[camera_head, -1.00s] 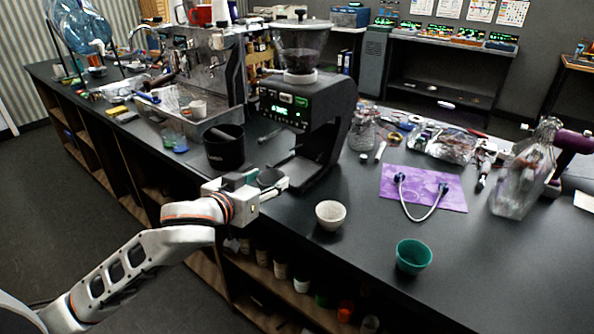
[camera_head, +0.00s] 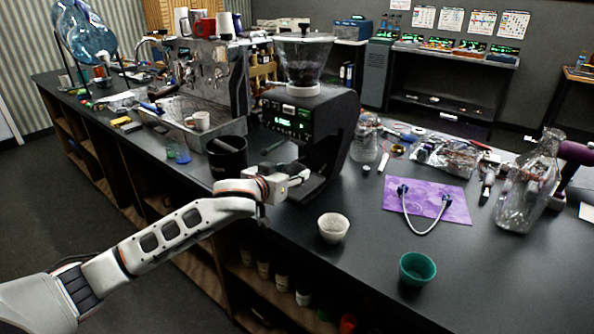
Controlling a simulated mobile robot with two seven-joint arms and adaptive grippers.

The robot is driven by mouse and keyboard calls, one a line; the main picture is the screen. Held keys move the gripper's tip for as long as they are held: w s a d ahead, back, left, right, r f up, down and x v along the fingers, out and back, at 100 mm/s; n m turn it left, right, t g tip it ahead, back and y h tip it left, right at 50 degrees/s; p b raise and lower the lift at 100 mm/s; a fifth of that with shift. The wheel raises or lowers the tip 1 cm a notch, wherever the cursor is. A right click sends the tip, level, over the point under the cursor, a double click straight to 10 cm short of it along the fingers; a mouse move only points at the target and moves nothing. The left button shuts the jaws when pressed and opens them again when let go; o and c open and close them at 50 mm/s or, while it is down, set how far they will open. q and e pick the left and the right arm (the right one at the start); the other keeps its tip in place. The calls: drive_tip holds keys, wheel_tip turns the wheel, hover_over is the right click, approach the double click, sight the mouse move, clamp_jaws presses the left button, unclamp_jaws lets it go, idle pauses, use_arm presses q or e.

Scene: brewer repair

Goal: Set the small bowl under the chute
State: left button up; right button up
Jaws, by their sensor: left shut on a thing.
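The black grinder (camera_head: 335,125) with a clear hopper (camera_head: 303,58) stands on the counter; its chute is too dark to make out. My left gripper (camera_head: 303,178) is in front of the grinder, low over its base. It is shut on the small dark bowl, which is mostly hidden behind the gripper now. I cannot tell whether the bowl touches the base. My right gripper is not in view.
A white bowl (camera_head: 333,228) and a green bowl (camera_head: 417,269) stand on the counter at the front right. A black bin (camera_head: 227,157) stands left of the gripper. A purple mat (camera_head: 450,207) with a cable lies right. Counter (camera_head: 370,250) between is clear.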

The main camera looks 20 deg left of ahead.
sight(299, 168)
use_arm(q)
drive_tip(key=w, duration=0.4)
drive_tip(key=shift+w+d+r, duration=0.1)
drive_tip(key=shift+w+d, duration=0.15)
drive_tip(key=shift+d, duration=0.05)
drive_tip(key=shift+s+f, duration=0.1)
drive_tip(key=shift+f, duration=0.6)
drive_tip(key=shift+s+f, duration=0.1)
drive_tip(key=shift+f, duration=0.1)
drive_tip(key=o, duration=1.2)
drive_tip(key=shift+o, duration=0.2)
drive_tip(key=v, duration=1.2)
drive_tip(key=shift+p, duration=0.35)
drive_tip(key=shift+a, duration=0.1)
